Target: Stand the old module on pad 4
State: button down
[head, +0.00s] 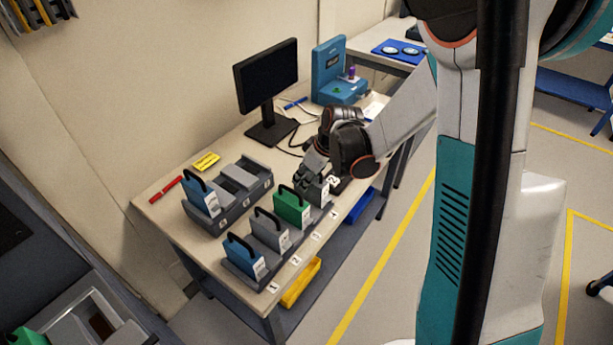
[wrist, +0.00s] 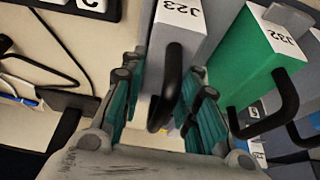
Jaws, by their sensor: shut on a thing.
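My gripper (head: 316,182) is shut on a grey module (wrist: 178,40) with a black loop handle, at the right end of the front row. Its teal fingers flank the handle in the wrist view (wrist: 165,115). The module's white label is upside down there and seems to read J23. In the head view my fingers partly hide this module (head: 325,192). It looks upright near number label 4 (head: 334,215); I cannot tell whether its base touches the pad. A green module (head: 292,207) stands just left of it, with a grey and a blue module further left.
A rear rack (head: 235,190) holds a blue module (head: 201,196) at its left end. A monitor (head: 268,80) and a blue device (head: 335,75) stand further back. A yellow bin (head: 301,284) and a blue bin (head: 359,206) sit below the tabletop. The green module is close beside my fingers.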

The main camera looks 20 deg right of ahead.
jog(key=shift+f, duration=0.1)
jog(key=c, duration=1.2)
grip_release()
jog(key=shift+o, duration=0.2)
jog(key=v, duration=1.2)
jog(key=shift+w, duration=0.1)
jog(key=shift+a, duration=0.1)
